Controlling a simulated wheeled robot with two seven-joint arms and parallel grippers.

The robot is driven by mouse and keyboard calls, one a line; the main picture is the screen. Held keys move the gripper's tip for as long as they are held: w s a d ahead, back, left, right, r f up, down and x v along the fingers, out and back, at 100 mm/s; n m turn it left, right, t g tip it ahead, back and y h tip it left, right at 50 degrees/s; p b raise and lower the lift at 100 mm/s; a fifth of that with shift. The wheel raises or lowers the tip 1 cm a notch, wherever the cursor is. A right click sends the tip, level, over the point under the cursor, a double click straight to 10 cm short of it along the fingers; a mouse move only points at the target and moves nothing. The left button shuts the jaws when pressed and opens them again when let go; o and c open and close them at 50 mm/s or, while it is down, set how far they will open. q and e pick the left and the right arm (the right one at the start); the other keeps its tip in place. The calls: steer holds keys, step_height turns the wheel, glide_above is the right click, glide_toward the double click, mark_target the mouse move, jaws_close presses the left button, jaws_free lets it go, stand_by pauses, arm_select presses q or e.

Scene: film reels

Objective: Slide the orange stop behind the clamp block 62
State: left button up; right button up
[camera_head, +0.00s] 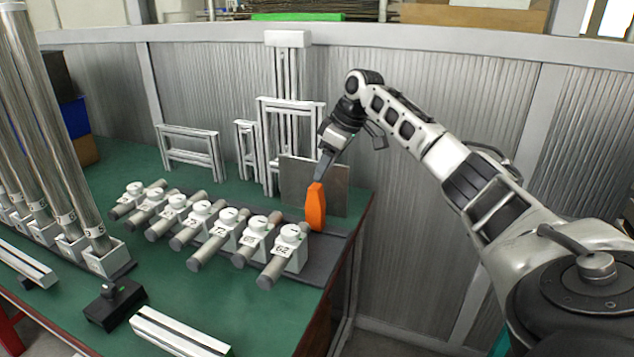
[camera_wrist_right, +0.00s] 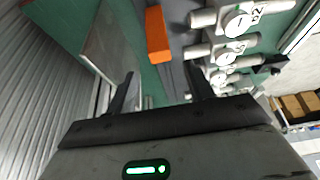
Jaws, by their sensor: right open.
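The orange stop (camera_head: 316,206) stands at the right end of the row of clamp blocks, in front of a grey plate. It also shows in the right wrist view (camera_wrist_right: 157,36). Clamp block 62 (camera_head: 289,241) is the rightmost block, a white block with a round top and a grey cylinder; the stop is just behind it, to its upper right. My right gripper (camera_head: 324,168) points down above the stop. In the wrist view its open fingers (camera_wrist_right: 161,86) have the stop ahead of their tips, not clearly between them. My left gripper is not in view.
More clamp blocks (camera_head: 224,220) run leftward in a row. The grey plate (camera_head: 330,183) and white frames (camera_head: 285,140) stand behind. Tall metal tubes (camera_head: 57,130) rise at the left. A white bar (camera_head: 180,332) and black item (camera_head: 115,304) lie in front on the green table.

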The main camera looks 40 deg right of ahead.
steer(key=v, duration=0.6)
steer(key=shift+r, duration=0.4)
steer(key=shift+s, duration=0.15)
